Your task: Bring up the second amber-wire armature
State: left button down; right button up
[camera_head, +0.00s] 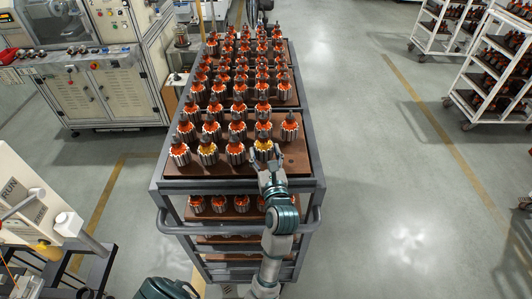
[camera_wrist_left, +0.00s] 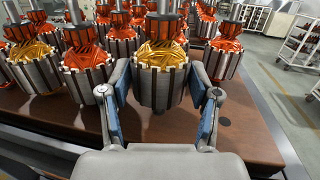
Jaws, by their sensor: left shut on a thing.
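An amber-wire armature (camera_wrist_left: 160,72) stands upright between the fingers of my left gripper (camera_wrist_left: 163,110), which is shut on it. The lower shaft end shows under its core, and it looks slightly clear of the board. In the head view the same armature (camera_head: 263,147) is at the front row, with my left gripper (camera_head: 266,168) at its near side. A second amber-wire armature (camera_head: 207,149) stands to the left in that row; it also shows in the left wrist view (camera_wrist_left: 33,60). My right gripper is not in view.
Several orange-wire armatures (camera_head: 236,149) stand close around on brown boards (camera_head: 296,160) of the grey cart (camera_head: 185,186). Bare board and a dark hole (camera_wrist_left: 222,122) lie right of the held armature. Machines (camera_head: 105,85) stand left; white racks (camera_head: 480,85) stand right across clear floor.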

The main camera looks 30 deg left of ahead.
pick_arm(q)
jog(key=shift+r, duration=0.45)
jog(key=shift+a, duration=0.1)
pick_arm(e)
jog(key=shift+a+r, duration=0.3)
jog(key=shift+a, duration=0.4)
pick_arm(q)
jog(key=shift+d, duration=0.2)
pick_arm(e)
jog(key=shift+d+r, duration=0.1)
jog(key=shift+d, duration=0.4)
pick_arm(q)
jog(key=shift+f, duration=0.45)
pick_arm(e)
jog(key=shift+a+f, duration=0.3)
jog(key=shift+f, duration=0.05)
pick_arm(q)
jog(key=shift+f+b, duration=0.4)
jog(key=shift+f, duration=0.1)
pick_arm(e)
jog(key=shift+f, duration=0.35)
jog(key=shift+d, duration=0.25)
pick_arm(q)
jog(key=shift+c, duration=0.9)
grip_release()
jog(key=shift+s, duration=0.1)
jog(key=shift+f, duration=0.1)
